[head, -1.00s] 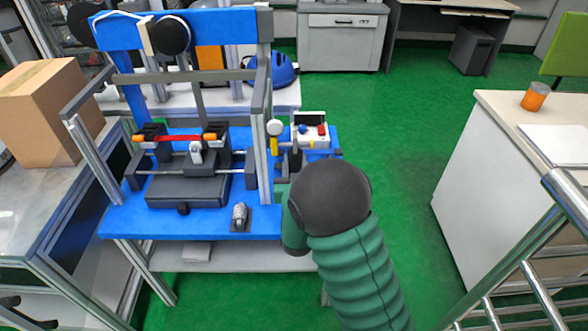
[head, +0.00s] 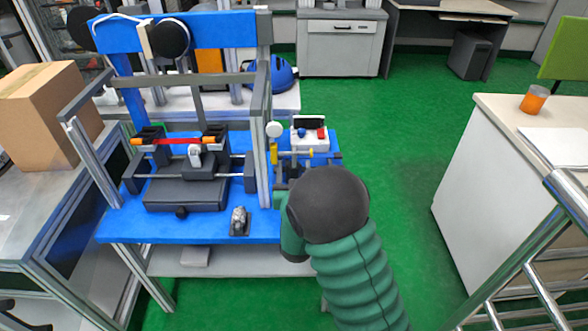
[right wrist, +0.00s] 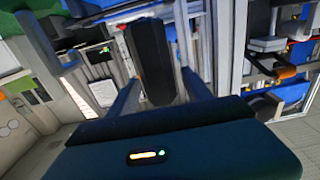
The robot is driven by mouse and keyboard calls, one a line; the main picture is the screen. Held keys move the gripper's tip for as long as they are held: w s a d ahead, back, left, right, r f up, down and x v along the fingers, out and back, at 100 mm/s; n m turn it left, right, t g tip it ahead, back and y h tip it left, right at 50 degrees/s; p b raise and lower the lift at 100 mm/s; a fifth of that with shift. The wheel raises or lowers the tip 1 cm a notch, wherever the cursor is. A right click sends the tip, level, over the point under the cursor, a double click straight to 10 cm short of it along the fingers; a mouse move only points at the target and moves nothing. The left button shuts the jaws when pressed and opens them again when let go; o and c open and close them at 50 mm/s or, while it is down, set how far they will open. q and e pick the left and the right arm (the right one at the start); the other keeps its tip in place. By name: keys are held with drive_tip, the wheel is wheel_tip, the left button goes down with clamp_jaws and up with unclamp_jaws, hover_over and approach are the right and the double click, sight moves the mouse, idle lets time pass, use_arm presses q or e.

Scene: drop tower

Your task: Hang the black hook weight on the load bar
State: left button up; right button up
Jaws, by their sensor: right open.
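My right arm enters the head view from the lower right and hides most of my right gripper. In the right wrist view, the right gripper (right wrist: 159,82) is open, with a blue-grey finger on either side. A black faceted block (right wrist: 150,55) shows between the fingers; it may be the black hook weight. Its hook is not visible, and I cannot tell if the fingers touch it. In the head view, a red bar (head: 180,141) spans two black supports on the blue tower base; I cannot tell if it is the load bar. My left gripper is not in view.
The blue tower frame (head: 217,30) stands above its base (head: 150,229). A small silver part (head: 239,221) sits near the base's front edge. A cardboard box (head: 45,110) is at left, and a white counter (head: 490,185) at right.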

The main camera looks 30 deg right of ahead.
drive_tip(key=shift+s+f, duration=0.1)
drive_tip(key=shift+f, duration=0.05)
drive_tip(key=p+v, duration=1.1)
drive_tip(key=v, duration=0.5)
drive_tip(key=w+a+f+g+y, duration=0.2)
drive_tip(key=a+f+g+y, duration=0.3)
drive_tip(key=a+g+y, duration=0.15)
drive_tip(key=s+a+r+n+g+y, duration=0.1)
drive_tip(key=s+a+n+g+y, duration=0.1)
drive_tip(key=s+a+n+y, duration=0.1)
drive_tip(key=s+d+r+n+g+p, duration=0.2)
drive_tip(key=s+r+n+g, duration=0.15)
drive_tip(key=s+r, duration=0.45)
drive_tip(key=w+p+v, duration=0.1)
drive_tip(key=p+v, duration=1)
drive_tip(key=p, duration=0.3)
drive_tip(key=shift+w+a+r+g, duration=0.25)
drive_tip(key=shift+a+r+g, duration=0.05)
drive_tip(key=shift+r, duration=0.25)
